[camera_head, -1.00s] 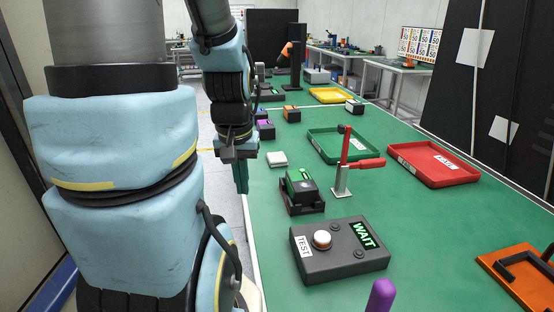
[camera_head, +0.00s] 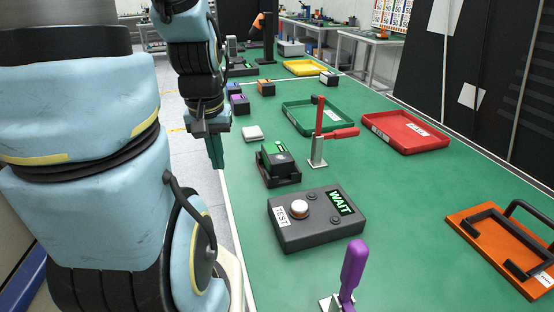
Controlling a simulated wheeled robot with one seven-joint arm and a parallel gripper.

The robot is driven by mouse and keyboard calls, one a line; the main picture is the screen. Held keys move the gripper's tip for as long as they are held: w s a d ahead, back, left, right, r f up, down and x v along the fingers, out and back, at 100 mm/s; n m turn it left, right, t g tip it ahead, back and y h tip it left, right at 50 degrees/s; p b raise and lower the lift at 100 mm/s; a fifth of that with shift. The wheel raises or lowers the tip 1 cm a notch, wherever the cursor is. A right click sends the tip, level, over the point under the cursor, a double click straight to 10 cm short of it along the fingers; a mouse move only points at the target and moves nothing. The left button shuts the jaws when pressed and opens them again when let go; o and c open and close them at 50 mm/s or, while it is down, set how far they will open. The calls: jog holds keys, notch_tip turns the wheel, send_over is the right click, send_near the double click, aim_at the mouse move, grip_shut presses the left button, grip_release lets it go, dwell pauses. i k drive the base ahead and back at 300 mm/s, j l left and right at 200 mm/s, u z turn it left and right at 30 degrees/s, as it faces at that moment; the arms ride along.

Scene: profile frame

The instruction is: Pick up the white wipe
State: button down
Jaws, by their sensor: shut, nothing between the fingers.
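My gripper (camera_head: 216,160) points down at the table's left edge, to the left of the wipe and nearer to me. Its fingers are together and nothing shows between them. The gripper and the wipe are apart.
Nearer are a black fixture (camera_head: 277,165), a grey test box (camera_head: 317,217) and a red-handled clamp (camera_head: 319,135). Green (camera_head: 291,119) and red (camera_head: 437,143) trays lie right.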

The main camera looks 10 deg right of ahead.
aim_at(253, 133)
jog(key=i+j, duration=0.4)
jog(key=j, duration=0.15)
jog(key=i+j, duration=0.4)
jog(key=j, duration=0.15)
